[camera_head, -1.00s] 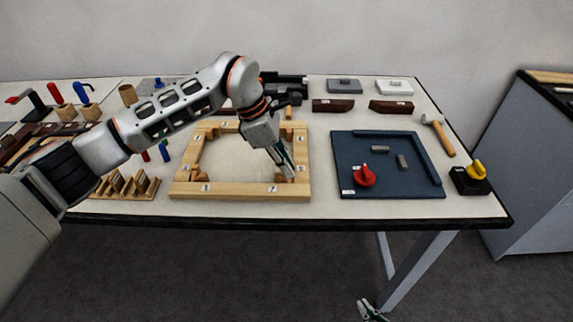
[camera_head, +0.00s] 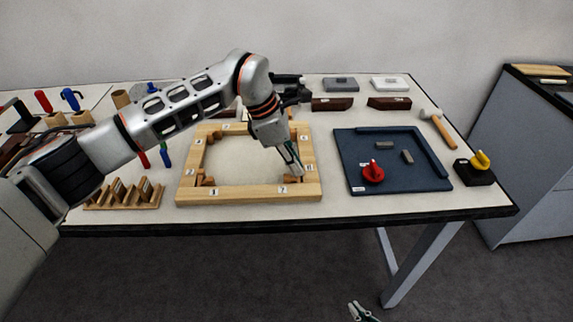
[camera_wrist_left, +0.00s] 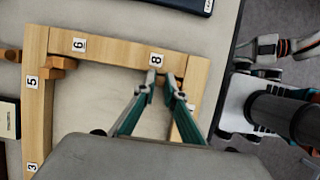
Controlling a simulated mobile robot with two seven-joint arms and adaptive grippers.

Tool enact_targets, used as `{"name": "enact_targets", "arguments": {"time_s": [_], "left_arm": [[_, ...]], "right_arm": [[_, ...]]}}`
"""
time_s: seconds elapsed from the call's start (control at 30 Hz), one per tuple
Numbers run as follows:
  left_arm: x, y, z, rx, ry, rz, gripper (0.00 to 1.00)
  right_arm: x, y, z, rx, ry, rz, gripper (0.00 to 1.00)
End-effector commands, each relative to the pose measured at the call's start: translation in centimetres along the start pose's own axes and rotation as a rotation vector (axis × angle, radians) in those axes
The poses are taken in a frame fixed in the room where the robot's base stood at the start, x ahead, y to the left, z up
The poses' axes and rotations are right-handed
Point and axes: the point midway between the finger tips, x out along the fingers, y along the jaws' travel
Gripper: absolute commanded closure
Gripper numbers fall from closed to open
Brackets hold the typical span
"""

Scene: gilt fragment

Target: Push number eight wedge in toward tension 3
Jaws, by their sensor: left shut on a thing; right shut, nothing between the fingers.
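A pale wooden frame (camera_head: 245,195) with white number labels lies on the table. It also shows in the left wrist view (camera_wrist_left: 112,50), with the label 8 (camera_wrist_left: 156,60) on the bar in front of my fingers. My left gripper (camera_head: 297,172) reaches down inside the frame's near right corner. In the left wrist view my left gripper (camera_wrist_left: 161,82) is shut, with its tips by the label 8, on what appears to be the number eight wedge; the fingers largely hide it. A small brown wooden piece (camera_wrist_left: 181,82) shows beside the tips. My right gripper (camera_head: 362,313) is shut and empty, low beyond the table's front edge.
A blue board (camera_head: 390,183) with a red knob (camera_head: 372,172) lies right of the frame. A hammer (camera_head: 437,127) and a black block with a yellow handle (camera_head: 477,168) are further right. A slotted wooden rack (camera_head: 125,195) stands left. The frame's middle is clear.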

Motion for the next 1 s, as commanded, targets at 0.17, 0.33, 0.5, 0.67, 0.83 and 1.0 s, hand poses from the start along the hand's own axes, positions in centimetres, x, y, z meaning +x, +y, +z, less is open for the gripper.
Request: {"name": "enact_targets", "arguments": {"time_s": [0.17, 0.33, 0.5, 0.67, 0.83, 1.0], "left_arm": [[-0.1, 0.1, 0.2, -0.001, 0.0, 0.004, 1.0], [-0.1, 0.1, 0.2, -0.001, 0.0, 0.004, 1.0], [-0.1, 0.1, 0.2, -0.001, 0.0, 0.003, 0.82], [0.0, 0.1, 0.2, -0.001, 0.001, 0.002, 0.82], [-0.6, 0.1, 0.2, -0.001, 0.001, 0.003, 0.82], [-3.1, 0.2, 0.1, 0.0, 0.001, 0.006, 0.82]], "right_arm": [[0.0, 0.0, 0.0, 0.0, 0.0, 0.0, 1.0], [0.0, 0.0, 0.0, 0.0, 0.0, 0.0, 1.0], [0.0, 0.1, 0.0, -0.001, 0.0, 0.001, 1.0], [0.0, 0.1, 0.1, -0.001, -0.001, 0.001, 1.0], [0.0, 0.2, 0.2, -0.006, -0.004, 0.002, 1.0], [0.0, 0.2, 0.2, -0.004, -0.002, 0.001, 1.0]]}}
